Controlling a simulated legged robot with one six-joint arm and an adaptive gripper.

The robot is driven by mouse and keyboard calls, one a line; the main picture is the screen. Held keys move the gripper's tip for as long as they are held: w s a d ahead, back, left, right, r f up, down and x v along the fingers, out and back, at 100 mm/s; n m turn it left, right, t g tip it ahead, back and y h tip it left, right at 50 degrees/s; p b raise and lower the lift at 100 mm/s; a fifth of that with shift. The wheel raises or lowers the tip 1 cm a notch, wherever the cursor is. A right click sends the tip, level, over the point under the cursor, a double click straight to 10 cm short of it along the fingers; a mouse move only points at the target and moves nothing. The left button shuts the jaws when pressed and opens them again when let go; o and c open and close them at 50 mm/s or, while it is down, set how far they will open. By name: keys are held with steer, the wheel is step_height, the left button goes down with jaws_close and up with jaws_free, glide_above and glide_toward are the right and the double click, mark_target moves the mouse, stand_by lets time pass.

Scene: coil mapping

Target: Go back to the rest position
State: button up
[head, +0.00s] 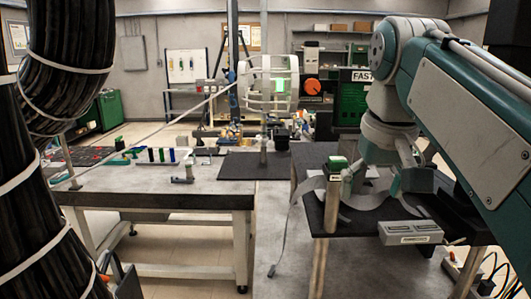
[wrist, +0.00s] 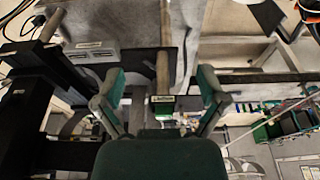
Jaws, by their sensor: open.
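My gripper (head: 378,180) hangs from my teal and grey arm over the dark right-hand table. In the wrist view, my gripper (wrist: 160,92) has its two green-tipped fingers spread wide apart with nothing held between them. A post with a green top (head: 334,190) stands at the table's left edge, close to my left finger in the head view. In the wrist view a brownish post (wrist: 163,72) shows in the gap between the fingers; I cannot tell how far below them it is.
A grey box (head: 411,232) sits at the right table's front edge, with loose grey strip (head: 375,208) behind it. A grey-topped bench (head: 150,185) stands left, with small coloured parts. A white reel (head: 268,85) stands behind. Thick black cable bundles (head: 35,180) fill the left foreground.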

steer(key=s+f+t, duration=0.1)
steer(key=s+f, duration=0.4)
steer(key=f, duration=0.6)
steer(key=s+f+t, duration=0.2)
steer(key=s+f, duration=0.4)
steer(key=f, duration=0.6)
steer(key=shift+f, duration=0.4)
steer(key=c, duration=0.4)
steer(key=shift+s+d, duration=0.1)
steer(key=shift+c, duration=0.4)
